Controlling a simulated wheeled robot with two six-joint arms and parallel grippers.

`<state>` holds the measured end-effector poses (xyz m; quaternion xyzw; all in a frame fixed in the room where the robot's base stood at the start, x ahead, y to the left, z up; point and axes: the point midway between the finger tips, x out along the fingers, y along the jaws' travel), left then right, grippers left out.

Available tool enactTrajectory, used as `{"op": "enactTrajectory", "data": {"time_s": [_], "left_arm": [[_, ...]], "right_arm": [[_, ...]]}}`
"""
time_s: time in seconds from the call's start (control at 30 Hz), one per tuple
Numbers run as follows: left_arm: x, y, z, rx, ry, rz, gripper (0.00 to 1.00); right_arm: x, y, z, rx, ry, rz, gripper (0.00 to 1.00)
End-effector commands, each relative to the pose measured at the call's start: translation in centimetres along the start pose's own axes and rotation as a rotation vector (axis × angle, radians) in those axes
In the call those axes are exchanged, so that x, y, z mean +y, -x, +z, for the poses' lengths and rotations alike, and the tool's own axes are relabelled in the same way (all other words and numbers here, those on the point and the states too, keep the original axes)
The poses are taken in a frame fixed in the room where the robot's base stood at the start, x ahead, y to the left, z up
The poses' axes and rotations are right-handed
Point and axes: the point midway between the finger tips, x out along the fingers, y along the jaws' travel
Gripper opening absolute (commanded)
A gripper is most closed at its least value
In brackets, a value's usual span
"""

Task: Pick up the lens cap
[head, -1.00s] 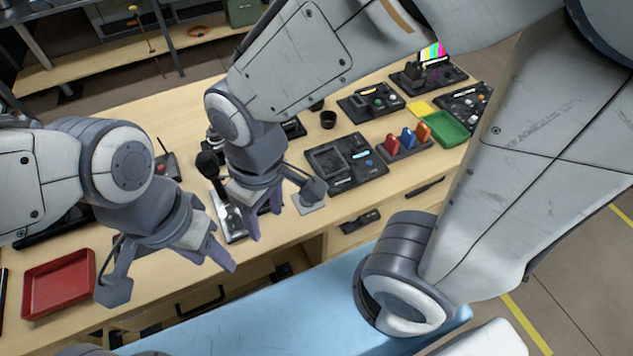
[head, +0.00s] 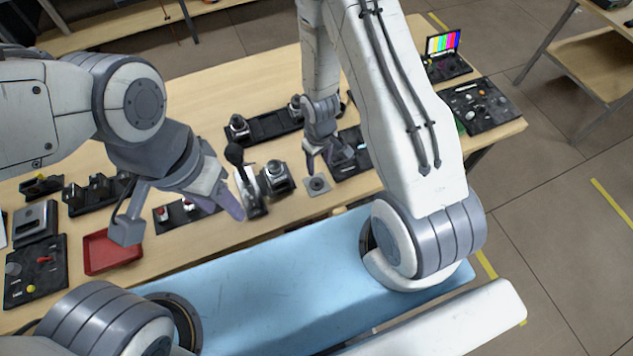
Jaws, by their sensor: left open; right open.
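A small dark round disc, which looks like the lens cap (head: 317,184), lies on a light grey square pad near the front edge of the wooden desk in the head view. My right gripper (head: 319,164) is open and points down just behind and above the disc; I see no contact. My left gripper (head: 225,203) is open and empty, over the desk's front part, left of the disc. Its fingertips hang near a black-headed microphone-like item (head: 236,156).
A dark camera-like device (head: 276,178) stands close to the left of the pad. A red tray (head: 110,252) and several black control panels sit at the left. A colour-bar screen (head: 443,42) is at the back right. A blue surface (head: 270,285) lies in front of the desk.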

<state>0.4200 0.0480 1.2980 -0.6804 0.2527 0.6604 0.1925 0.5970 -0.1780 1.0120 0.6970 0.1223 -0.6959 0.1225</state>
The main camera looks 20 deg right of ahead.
Motion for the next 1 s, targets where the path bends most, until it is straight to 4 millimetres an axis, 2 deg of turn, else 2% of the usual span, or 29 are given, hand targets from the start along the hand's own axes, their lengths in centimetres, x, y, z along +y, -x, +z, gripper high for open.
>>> {"op": "enactTrajectory", "data": {"time_s": [0.03,0.13,0.43,0.7,0.8,1.0], "left_arm": [[-0.1,-1.4,0.1,0.0,-0.001,0.0,0.5],[-0.2,-2.8,0.2,0.0,-0.002,0.0,0.5],[-0.3,-4.3,0.2,0.0,-0.004,0.0,0.5],[-0.5,-7.5,0.4,0.0,0.0,0.0,0.5],[-0.6,-8.2,0.4,0.0,0.002,0.0,0.5],[-0.6,-8.0,0.4,0.0,0.002,0.0,0.5]], "right_arm": [[0.0,-1.4,0.0,-0.001,0.001,0.0,0.57],[-0.1,-2.8,0.0,-0.001,0.001,0.0,0.57],[-0.1,-4.5,-0.1,-0.002,0.0,0.0,0.57],[-0.3,-8.4,-0.6,-0.001,0.001,0.0,0.57],[-0.3,-9.0,-0.5,-0.001,0.001,0.0,0.57],[-0.3,-8.8,-0.5,-0.001,0.0,0.0,0.57]]}}
